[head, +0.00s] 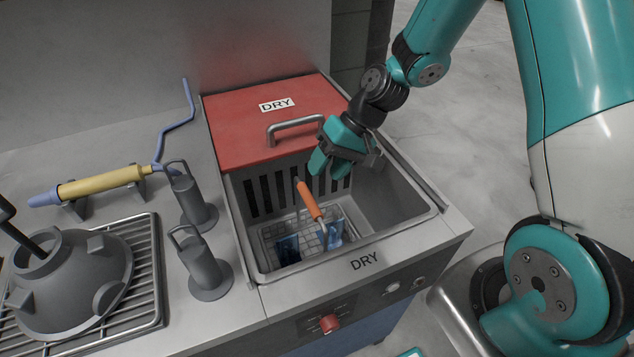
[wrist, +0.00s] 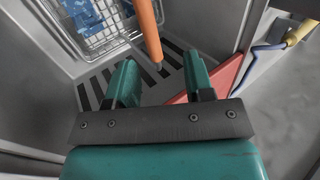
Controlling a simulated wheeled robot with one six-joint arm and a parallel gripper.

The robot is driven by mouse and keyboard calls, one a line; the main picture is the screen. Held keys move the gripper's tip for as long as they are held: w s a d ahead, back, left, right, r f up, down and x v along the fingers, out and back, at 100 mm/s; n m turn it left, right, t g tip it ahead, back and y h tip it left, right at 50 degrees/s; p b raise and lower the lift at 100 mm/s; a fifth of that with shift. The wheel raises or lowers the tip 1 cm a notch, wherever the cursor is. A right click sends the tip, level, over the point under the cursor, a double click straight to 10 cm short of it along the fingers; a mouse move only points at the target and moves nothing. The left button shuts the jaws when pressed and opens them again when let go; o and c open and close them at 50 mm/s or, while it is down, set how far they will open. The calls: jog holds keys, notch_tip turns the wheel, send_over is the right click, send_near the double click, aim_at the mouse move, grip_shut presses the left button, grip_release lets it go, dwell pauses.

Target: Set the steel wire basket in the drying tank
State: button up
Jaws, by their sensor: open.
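The steel wire basket (head: 324,238) sits low inside the drying tank (head: 400,205), with blue pieces in it and an orange handle (head: 308,200) standing up at a tilt. In the wrist view the basket (wrist: 128,38) is at the upper left, and its orange handle (wrist: 148,28) comes down toward the space between the fingers. My gripper (head: 328,165) is open and empty, above the back part of the tank and apart from the handle. The fingers also show in the wrist view (wrist: 160,82). Whether the basket rests flat on the tank floor is hard to tell.
A red lid (head: 240,135) marked DRY, with a grey bar handle (head: 295,128), covers the tank's back part. Two grey upright handles (head: 200,265) stand left of the tank. A yellow-gripped tool (head: 100,183) and a grey hood (head: 70,280) on a rack lie farther left.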

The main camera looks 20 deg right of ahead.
jog(key=v, duration=0.6)
jog(key=s+a+r+n+h, duration=0.1)
jog(key=s+a+r+n, duration=0.2)
jog(key=s+r, duration=0.3)
jog(key=s+a+r+n+h, duration=0.1)
jog(key=s+a+r+n, duration=0.3)
jog(key=s, duration=0.9)
notch_tip(320, 180, up, 3)
jog(key=a, duration=0.2)
jog(key=shift+s+a+h, duration=0.2)
jog(key=shift+a+h, duration=0.1)
jog(key=shift+r, duration=0.1)
jog(key=shift+c, duration=0.4)
